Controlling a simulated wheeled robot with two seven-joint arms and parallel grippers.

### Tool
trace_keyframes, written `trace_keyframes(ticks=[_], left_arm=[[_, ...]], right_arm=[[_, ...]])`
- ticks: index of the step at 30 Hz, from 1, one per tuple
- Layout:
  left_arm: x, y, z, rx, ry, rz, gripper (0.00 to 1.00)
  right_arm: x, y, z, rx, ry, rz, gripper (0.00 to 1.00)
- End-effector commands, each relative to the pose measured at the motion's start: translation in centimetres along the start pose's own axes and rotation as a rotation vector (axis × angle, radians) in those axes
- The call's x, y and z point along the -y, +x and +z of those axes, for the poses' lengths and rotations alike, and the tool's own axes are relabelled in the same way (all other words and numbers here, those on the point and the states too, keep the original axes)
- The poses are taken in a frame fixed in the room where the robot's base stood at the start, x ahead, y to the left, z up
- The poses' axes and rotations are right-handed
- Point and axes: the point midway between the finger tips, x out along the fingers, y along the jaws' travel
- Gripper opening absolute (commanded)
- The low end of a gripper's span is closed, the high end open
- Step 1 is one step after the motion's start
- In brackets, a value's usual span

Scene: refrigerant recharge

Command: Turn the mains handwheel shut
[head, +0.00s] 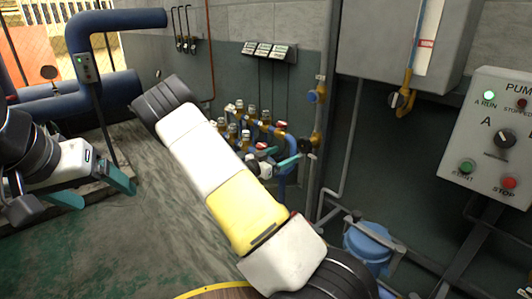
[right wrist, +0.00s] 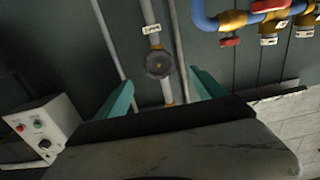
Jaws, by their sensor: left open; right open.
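The mains handwheel looks to be the dark round wheel (right wrist: 158,65) on a pale vertical pipe in the right wrist view. In the head view it shows as a small dark wheel (head: 304,146) by the wall pipe. My right gripper (right wrist: 161,79) is open, with its teal fingers spread to either side of the wheel's line. The wheel appears between and beyond the fingertips, with no visible contact. In the head view the right gripper (head: 286,155) is partly hidden by my own arm. My left gripper (head: 107,196) is open and empty at the left, over the floor.
Brass valves on a blue manifold (head: 252,125) stand left of the wheel. A grey pump panel (head: 490,140) with buttons and a selector is on the right. A blue pump body (head: 368,245) sits low, with pipes around it. Floor (head: 130,245) at the left is clear.

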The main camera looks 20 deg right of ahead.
Motion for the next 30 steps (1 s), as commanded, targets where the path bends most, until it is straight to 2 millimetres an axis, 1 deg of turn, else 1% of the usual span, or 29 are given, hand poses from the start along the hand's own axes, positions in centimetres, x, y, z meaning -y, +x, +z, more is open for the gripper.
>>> trace_keyframes(ticks=[4, 8, 24, 29, 30], left_arm=[[0.0, 0.0, 0.0, 0.0, 0.0, 0.0, 0.8], [0.0, 0.0, 0.0, 0.0, 0.0, 0.0, 0.8], [0.0, 0.0, 0.0, 0.0, 0.0, 0.0, 0.8], [0.0, 0.0, 0.0, 0.0, 0.0, 0.0, 0.8], [0.0, 0.0, 0.0, 0.0, 0.0, 0.0, 0.8]], right_arm=[[-0.3, 0.4, -0.1, -0.029, -0.007, 0.013, 0.8], [-0.3, 1.5, -0.2, -0.029, -0.006, 0.014, 0.8], [-0.4, 7.9, -0.3, -0.026, -0.006, 0.013, 0.8], [-0.3, 9.5, -0.3, -0.026, -0.007, 0.011, 0.8], [-0.3, 9.3, -0.3, -0.025, -0.007, 0.01, 0.72]])
